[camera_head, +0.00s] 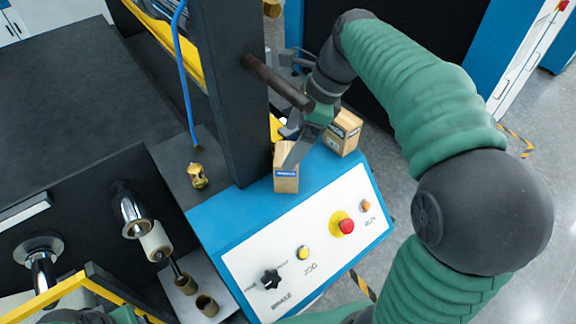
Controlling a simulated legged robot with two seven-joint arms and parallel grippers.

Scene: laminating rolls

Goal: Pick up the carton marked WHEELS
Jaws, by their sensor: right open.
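Two small tan cartons stand on the blue top of the control console. The left carton (286,182) has a blue label and the right carton (342,138) has a dark label. Both labels are too small to read, so I cannot tell which says WHEELS. My right gripper (300,143) is open and points down at the cartons. One grey finger overlaps the upper part of the left carton in the picture. The right carton is just right of the gripper. I cannot tell whether the gripper touches either carton. My left gripper is out of view.
The console's sloped white panel (318,238) carries a red button (347,226), a yellow button (303,253) and a black knob (271,279). A dark upright post (232,90) stands close left of the cartons. Metal rollers (131,210) are at lower left.

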